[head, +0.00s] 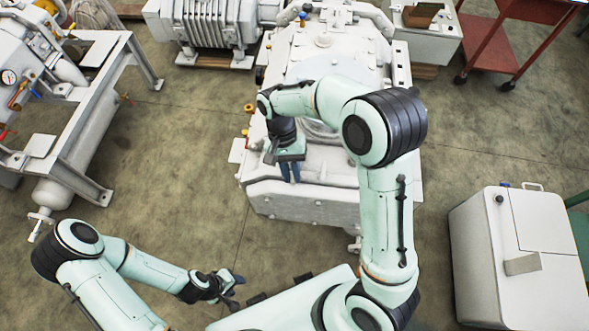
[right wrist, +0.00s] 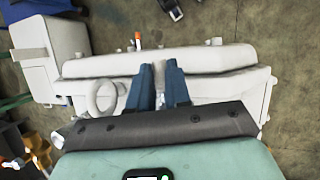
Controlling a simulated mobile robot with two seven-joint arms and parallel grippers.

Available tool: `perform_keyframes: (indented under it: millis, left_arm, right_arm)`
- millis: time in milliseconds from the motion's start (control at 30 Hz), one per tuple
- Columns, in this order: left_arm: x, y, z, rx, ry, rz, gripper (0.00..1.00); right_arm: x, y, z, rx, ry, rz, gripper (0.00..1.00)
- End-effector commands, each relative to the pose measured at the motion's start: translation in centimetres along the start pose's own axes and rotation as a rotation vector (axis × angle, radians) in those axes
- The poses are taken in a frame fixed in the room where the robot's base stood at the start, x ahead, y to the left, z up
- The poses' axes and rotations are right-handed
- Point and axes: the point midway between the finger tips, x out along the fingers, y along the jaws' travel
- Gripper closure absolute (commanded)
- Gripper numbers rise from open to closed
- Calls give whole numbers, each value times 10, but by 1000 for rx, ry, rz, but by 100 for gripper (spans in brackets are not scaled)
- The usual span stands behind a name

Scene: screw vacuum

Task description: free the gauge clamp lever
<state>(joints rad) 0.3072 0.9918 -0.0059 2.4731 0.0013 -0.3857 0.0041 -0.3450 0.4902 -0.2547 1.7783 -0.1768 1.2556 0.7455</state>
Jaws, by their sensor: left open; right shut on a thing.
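My right gripper (head: 290,172) reaches down to the front of the large white vacuum machine (head: 318,205). In the right wrist view its two blue fingers (right wrist: 161,88) are shut on a narrow pale piece (right wrist: 159,72), which appears to be the gauge clamp lever. The fingers hide most of it, and its clamp cannot be made out. The machine's pale body (right wrist: 215,88) lies just beyond the fingers, with a round ring (right wrist: 103,97) to their left. My left gripper (head: 228,282) is open and empty, low in the head view, well away from the machine.
A metal frame with pipes and a dial gauge (head: 9,77) stands at the left. A white cabinet (head: 520,250) stands at the right, a red cart (head: 490,50) at the back right. Orange fittings (head: 249,108) stick out from the machine's left side. The floor (head: 190,170) left of the machine is clear.

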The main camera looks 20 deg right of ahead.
Motion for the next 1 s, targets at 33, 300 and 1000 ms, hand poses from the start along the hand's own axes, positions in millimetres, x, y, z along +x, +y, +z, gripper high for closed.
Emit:
perform_keyframes:
  millis: [33,300,1000]
  left_arm:
    - [-2,1,-1,0,1,0,57]
    - [-3,2,-2,1,3,1,57]
    - [-3,2,-2,1,3,1,57]
  right_arm:
    - [-2,-1,-1,20,-1,-12,100]
    - [-3,-4,-1,82,-14,-37,100]
    - [-2,-4,-1,91,-17,-40,57]
